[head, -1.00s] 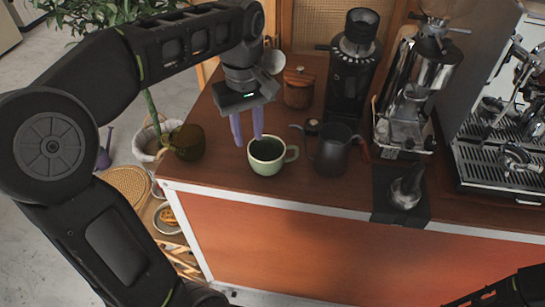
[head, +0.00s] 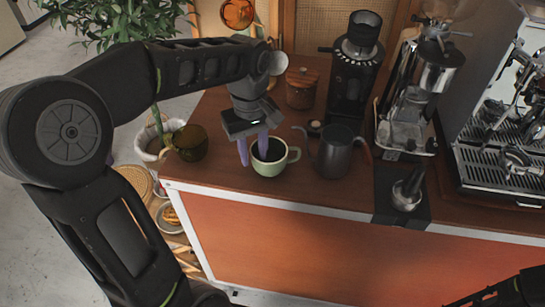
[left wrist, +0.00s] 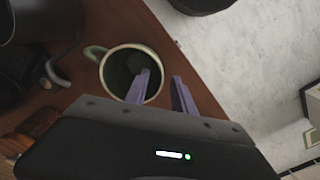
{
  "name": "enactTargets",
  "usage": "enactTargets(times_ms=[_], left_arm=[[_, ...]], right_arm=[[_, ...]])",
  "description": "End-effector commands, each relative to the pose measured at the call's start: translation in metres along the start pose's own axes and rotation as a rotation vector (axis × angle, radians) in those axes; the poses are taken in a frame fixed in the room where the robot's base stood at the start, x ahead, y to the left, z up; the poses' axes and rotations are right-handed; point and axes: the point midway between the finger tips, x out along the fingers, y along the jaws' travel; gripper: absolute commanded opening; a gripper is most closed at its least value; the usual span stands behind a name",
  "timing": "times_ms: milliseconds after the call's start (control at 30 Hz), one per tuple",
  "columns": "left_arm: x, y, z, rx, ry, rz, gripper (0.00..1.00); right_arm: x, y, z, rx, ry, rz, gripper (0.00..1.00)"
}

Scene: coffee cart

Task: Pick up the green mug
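The green mug (head: 270,164) is pale green with a dark inside and stands upright near the front edge of the brown counter, its handle to the right. It also shows in the left wrist view (left wrist: 118,66). My left gripper (head: 252,157) is open at the mug's left rim. One purple finger reaches into the mug's mouth and the other is outside it, so the wall lies between them. In the left wrist view the fingers (left wrist: 160,92) are spread apart. I cannot tell whether either touches the wall. My right gripper is not in view.
A dark kettle (head: 335,152) stands close to the right of the mug. A dark olive cup (head: 189,143) is to the left, near the counter's left edge. A wooden jar (head: 301,88) and a black grinder (head: 355,70) stand behind.

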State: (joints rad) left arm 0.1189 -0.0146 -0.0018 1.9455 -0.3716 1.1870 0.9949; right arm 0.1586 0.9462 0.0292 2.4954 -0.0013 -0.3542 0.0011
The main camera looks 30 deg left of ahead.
Motion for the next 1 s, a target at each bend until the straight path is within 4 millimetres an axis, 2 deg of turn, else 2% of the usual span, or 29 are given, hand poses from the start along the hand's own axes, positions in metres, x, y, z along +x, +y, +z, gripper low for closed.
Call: enactTargets(times_ms=[167,733,1000], left_arm=[[0.017,-0.001,0.0,-0.002,-0.001,-0.001,0.3],[0.017,0.0,0.0,-0.002,0.0,0.001,0.3],[0.017,0.0,0.0,-0.002,0.0,0.001,0.1]], right_arm=[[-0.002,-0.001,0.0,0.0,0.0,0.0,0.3],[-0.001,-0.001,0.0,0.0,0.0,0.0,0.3],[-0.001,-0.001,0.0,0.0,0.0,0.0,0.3]])
